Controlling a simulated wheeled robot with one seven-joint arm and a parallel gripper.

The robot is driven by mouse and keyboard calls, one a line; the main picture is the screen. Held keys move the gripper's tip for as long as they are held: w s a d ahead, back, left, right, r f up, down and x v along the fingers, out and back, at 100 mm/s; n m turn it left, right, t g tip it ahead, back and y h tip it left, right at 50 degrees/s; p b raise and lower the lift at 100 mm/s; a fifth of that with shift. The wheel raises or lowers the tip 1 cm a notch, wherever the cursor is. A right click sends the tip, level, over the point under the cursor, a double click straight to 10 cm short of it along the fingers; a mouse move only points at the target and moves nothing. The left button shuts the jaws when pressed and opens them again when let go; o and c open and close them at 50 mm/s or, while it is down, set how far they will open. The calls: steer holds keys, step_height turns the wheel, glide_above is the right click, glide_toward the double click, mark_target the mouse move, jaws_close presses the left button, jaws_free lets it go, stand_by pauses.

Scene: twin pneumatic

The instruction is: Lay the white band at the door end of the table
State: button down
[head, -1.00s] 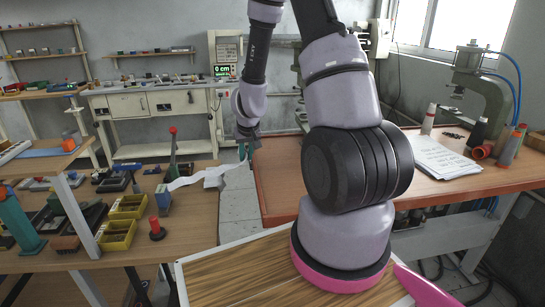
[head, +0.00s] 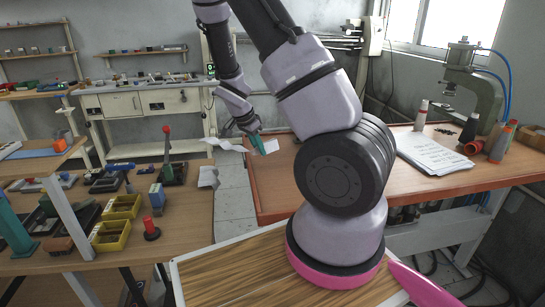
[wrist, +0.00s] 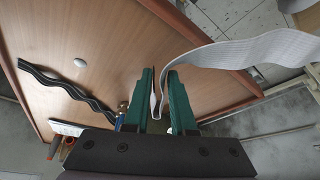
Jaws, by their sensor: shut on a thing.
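The white band (head: 228,145) hangs in the air at the left end of the right-hand, orange-brown table (head: 275,195). My gripper (head: 262,145) is shut on it, with part of the band on either side of the green fingers. In the wrist view the band (wrist: 245,52) runs from between my gripper's fingers (wrist: 160,90) to the upper right, wavy and slack, over the table's edge and the floor. No door is clearly visible.
Dark wavy strips (wrist: 70,83) and a small white disc (wrist: 80,63) lie on the tabletop in the wrist view. Papers (head: 435,152), bottles and a press (head: 485,85) occupy the right table's far side. The left table (head: 190,230) holds yellow bins (head: 110,237). A floor gap separates the tables.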

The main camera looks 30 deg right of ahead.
mark_target(281, 167)
steer(key=s+d+r+m+g, duration=0.1)
steer(key=d+r+m+g, duration=0.1)
steer(key=d+r+m, duration=0.35)
steer(key=shift+m, duration=0.55)
steer(key=f, duration=0.7)
steer(key=d+f, duration=0.1)
steer(key=f, duration=0.3)
steer(key=shift+s+d, duration=0.1)
steer(key=c, duration=0.7)
jaws_free()
steer(key=shift+f, duration=0.1)
steer(key=shift+c, duration=0.2)
